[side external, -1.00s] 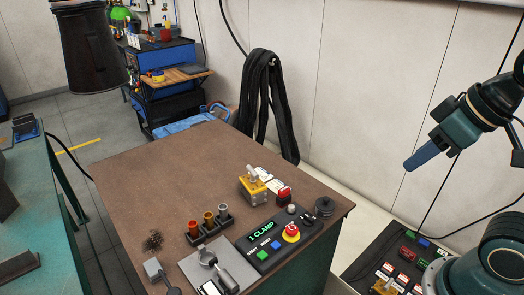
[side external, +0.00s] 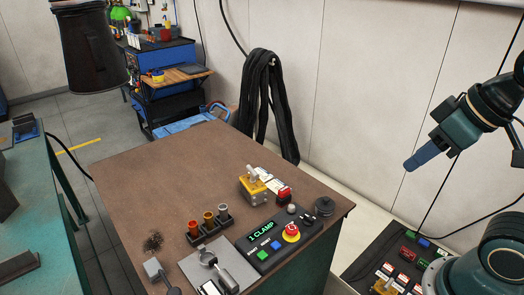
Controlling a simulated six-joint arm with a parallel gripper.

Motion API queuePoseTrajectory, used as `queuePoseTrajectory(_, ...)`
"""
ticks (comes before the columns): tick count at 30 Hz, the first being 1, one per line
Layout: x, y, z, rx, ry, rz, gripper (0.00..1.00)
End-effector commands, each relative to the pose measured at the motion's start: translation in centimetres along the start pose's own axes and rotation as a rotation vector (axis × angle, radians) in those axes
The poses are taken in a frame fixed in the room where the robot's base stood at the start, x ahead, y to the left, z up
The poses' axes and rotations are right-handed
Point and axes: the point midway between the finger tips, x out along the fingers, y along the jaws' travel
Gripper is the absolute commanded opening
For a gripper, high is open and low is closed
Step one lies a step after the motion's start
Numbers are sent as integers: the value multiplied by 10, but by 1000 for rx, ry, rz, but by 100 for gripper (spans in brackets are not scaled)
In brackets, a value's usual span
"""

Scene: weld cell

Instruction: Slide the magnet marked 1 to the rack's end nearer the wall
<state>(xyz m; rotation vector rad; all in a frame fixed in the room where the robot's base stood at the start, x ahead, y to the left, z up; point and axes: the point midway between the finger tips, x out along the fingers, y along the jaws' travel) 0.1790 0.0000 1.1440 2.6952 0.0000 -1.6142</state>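I cannot make out a magnet marked 1; no number is readable on any loose part. A yellow block with a grey lever on top (side external: 253,188) stands on the brown table. A small black rack (side external: 212,238) holds an orange, a gold and a grey cylinder upright. A dark board (side external: 350,273) at the lower right carries small coloured pieces and white-and-red labels, too small to read. My gripper (side external: 412,166) hangs in the air at the right, above and apart from the table and board.
A black control box (side external: 262,252) reads "1 CLAMP" and has green and blue buttons and a red knob. A grey plate (side external: 226,262) lies beside it. Black hoses (side external: 262,100) hang on the pale wall. The table's far part (side external: 180,160) is clear.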

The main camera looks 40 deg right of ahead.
Motion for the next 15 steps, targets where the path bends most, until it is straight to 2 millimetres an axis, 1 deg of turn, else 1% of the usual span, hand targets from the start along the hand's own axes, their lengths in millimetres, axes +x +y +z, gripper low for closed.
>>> queuePoseTrajectory(3, 0, 0, 0, 0, 0, 0, 37)
queuePoseTrajectory(5, 0, 0, 0, 0, 0, 0, 25)
queuePoseTrajectory(6, 0, 0, -1, 1, 0, 0, 17)
queuePoseTrajectory(9, -1, 0, -4, 8, -3, 0, 0)
queuePoseTrajectory(11, -1, 0, -8, 16, -7, 1, 0)
queuePoseTrajectory(15, -3, 1, -26, 50, -23, 2, 0)
